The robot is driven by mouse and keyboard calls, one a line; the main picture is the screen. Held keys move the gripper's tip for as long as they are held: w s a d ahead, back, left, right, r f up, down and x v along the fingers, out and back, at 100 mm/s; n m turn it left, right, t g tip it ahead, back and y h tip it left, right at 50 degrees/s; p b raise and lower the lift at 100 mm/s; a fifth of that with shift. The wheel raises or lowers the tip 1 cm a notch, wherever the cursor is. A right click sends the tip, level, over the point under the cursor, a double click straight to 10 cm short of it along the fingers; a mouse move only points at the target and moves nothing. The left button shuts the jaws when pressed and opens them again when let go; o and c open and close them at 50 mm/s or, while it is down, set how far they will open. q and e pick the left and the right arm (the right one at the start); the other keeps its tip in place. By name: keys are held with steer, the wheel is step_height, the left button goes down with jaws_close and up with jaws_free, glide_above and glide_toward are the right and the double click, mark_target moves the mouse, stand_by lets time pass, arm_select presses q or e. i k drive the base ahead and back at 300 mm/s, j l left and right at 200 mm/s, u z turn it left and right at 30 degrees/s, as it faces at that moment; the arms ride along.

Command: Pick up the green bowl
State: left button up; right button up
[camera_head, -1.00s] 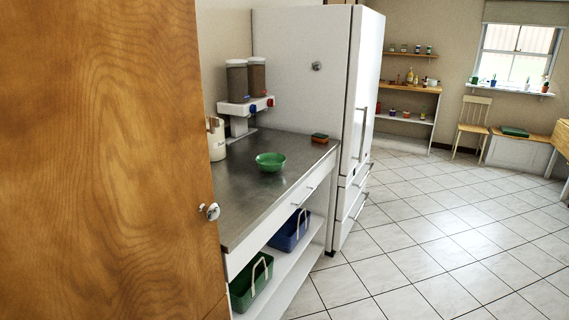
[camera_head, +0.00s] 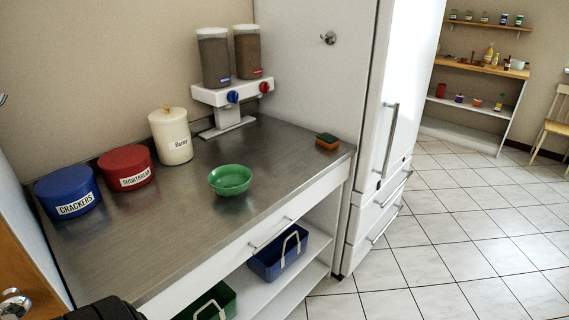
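The green bowl (camera_head: 230,181) stands upright on the grey metal counter (camera_head: 190,230), near its front edge and about the middle of its length. It looks empty. A dark part of my own arm shows at the bottom left edge of the head view, below the counter's left end and well apart from the bowl. Neither gripper's fingers are in view. Nothing touches the bowl.
A blue tin (camera_head: 69,193), a red tin (camera_head: 127,168) and a cream canister (camera_head: 171,136) line the back left. A twin dispenser (camera_head: 229,90) stands behind the bowl, a sponge (camera_head: 327,141) to its right. A white fridge (camera_head: 375,120) bounds the right. Tiled floor is clear.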

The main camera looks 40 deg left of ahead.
mark_target(229, 180)
steer(key=i+l+u, duration=0.1)
steer(key=i+u, duration=0.4)
steer(key=i+l+u, duration=0.45)
steer(key=i+j, duration=0.1)
